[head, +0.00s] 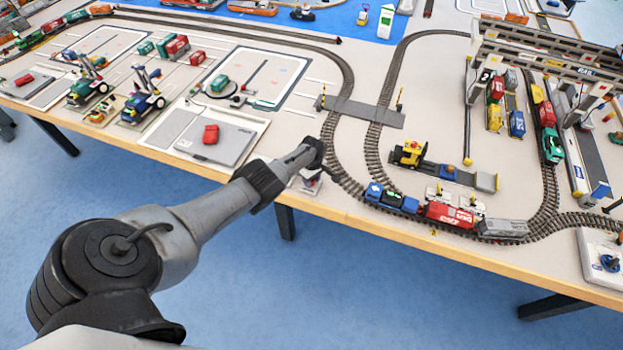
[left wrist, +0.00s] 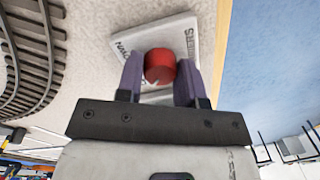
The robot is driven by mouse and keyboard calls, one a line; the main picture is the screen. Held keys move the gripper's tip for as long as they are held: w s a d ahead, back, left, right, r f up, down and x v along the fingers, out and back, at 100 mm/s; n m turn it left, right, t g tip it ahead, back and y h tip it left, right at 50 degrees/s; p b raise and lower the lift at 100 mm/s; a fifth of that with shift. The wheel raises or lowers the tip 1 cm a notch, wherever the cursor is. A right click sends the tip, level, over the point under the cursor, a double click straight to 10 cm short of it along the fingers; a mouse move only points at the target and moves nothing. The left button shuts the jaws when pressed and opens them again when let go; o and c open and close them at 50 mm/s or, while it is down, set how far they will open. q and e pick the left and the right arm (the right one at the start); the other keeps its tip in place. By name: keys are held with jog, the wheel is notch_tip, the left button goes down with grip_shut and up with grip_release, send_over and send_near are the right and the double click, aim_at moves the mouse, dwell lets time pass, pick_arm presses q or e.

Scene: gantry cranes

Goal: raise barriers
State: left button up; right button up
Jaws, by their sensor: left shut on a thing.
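In the left wrist view, a red round knob (left wrist: 160,66) stands on a pale plate (left wrist: 190,28) with dark lettering, partly legible as "...RIERS". My left gripper (left wrist: 160,80) has its two purple fingers on either side of the knob and is shut on it. In the head view, my left gripper (head: 315,152) is at the table's front edge and hides most of the plate (head: 308,184). Behind it, a grey level crossing (head: 362,112) spans two tracks. Thin striped poles stand at its left end (head: 322,97) and right end (head: 399,99). My right gripper is not in view.
A red, blue and grey train (head: 450,214) stands on the front track to the right. A grey panel with a red block (head: 211,134) lies left of my gripper. The gantry cranes (head: 545,58) stand at the right. Open floor lies before the table.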

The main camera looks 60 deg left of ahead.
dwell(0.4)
pick_arm(q)
jog(key=o, duration=0.9)
jog(key=shift+r, duration=0.15)
jog(key=shift+w+a+r+p, duration=0.1)
jog(key=shift+w+r+p, duration=0.1)
jog(key=shift+r+p, duration=2.55)
jog(key=shift+w+r+p, duration=0.15)
jog(key=shift+r+p, duration=1.2)
jog(key=shift+r, duration=2.65)
